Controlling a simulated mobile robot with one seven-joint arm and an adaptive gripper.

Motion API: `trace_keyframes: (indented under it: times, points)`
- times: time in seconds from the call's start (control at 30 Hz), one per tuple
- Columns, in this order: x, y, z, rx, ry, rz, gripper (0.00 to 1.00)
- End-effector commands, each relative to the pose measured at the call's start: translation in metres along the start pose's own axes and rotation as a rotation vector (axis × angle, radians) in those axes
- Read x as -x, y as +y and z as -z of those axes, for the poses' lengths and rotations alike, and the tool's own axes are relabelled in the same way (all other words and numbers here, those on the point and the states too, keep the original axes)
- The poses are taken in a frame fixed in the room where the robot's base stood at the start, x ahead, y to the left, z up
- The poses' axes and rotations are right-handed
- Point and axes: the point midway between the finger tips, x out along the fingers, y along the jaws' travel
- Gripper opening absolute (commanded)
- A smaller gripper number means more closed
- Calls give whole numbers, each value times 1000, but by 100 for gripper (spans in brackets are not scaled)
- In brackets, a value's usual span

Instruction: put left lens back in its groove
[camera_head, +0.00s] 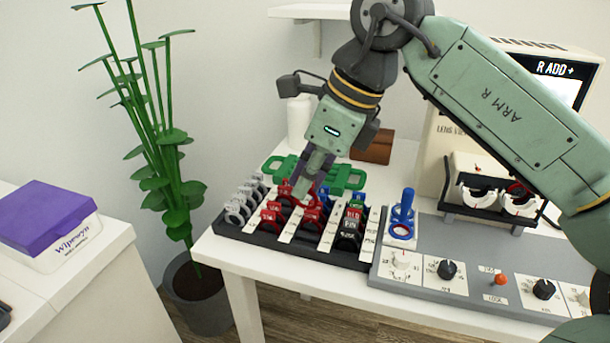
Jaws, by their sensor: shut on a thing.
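My gripper (306,186) points down over the lens tray (283,246) and is shut. A red lens (298,194) shows at its fingertips, partly covered by the fingers. The tray is black with white label strips and stands at the front left of the white table. Grey-white lenses (238,209) stand in its left row, several red lenses (268,216) in the middle, and a black lens with a red label (350,226) at the right. Which groove is free, and whether the held lens touches the tray, I cannot tell.
A green handled object (346,178) lies behind the tray. A blue holder (402,215) and a grey control panel (455,262) with knobs stand to the right. A white lens device (497,196) stands farther back. A potted plant (165,160) is at the left.

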Motion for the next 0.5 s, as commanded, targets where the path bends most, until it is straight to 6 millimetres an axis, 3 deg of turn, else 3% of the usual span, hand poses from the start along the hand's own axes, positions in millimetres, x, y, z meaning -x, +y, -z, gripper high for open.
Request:
trace_keyframes:
  times: [0.5]
  points:
    - [-41, 1, 17, 0, -1, 0, 0]
